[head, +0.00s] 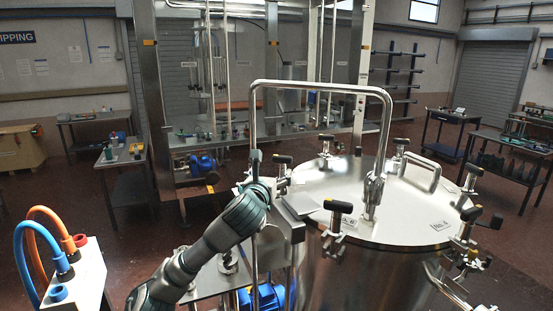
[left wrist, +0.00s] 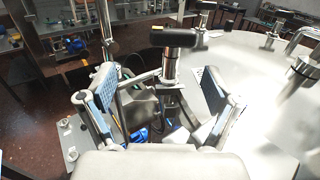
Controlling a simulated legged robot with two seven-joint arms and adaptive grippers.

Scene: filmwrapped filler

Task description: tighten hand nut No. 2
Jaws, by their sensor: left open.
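Several hand nuts with black T-shaped handles stand around the rim of the steel tank lid (head: 330,183). My left gripper (head: 267,180) is at the lid's left edge, close to one hand nut (head: 283,160). In the left wrist view, the left gripper (left wrist: 158,88) is open and empty. A hand nut (left wrist: 173,40) with a black bar and steel stem stands ahead, beyond the fingertips; no contact shows. Another hand nut (head: 338,207) is at the lid's front left. My right gripper is not in view.
A bent steel pipe (head: 320,84) arches over the lid, and a lid handle (head: 422,172) stands at the right. A white box (head: 90,278) with orange and blue hoses is at lower left. Tables with items stand behind. Red floor is free at left.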

